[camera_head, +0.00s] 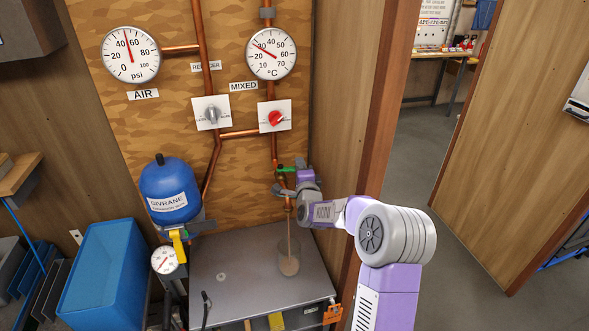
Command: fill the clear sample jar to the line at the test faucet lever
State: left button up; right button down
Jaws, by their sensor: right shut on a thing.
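The clear sample jar (281,252) stands upright on the dark metal top below the test faucet. A thin brownish stream (290,225) runs from the faucet spout into it. Brownish liquid (289,267) shows in its lower part; I cannot make out the fill line. My right gripper (287,179) is at the faucet on the copper pipe, shut on the green faucet lever (285,169), whose tip shows past the fingers. The gripper partly hides the faucet. My left gripper is not in view.
The dark metal top (225,262) is mostly bare. A blue tank (170,192) and a small gauge (164,260) stand to its left, with a blue bin (103,275) beyond. Two wall gauges and a red knob (275,118) are above. A doorway opens on the right.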

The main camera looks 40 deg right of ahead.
jog(key=c, duration=1.2)
grip_release()
jog(key=shift+o, duration=0.2)
jog(key=v, duration=0.7)
jog(key=shift+s+b, duration=0.25)
jog(key=shift+b, duration=0.1)
jog(key=shift+a+r, duration=0.1)
jog(key=shift+a, duration=0.05)
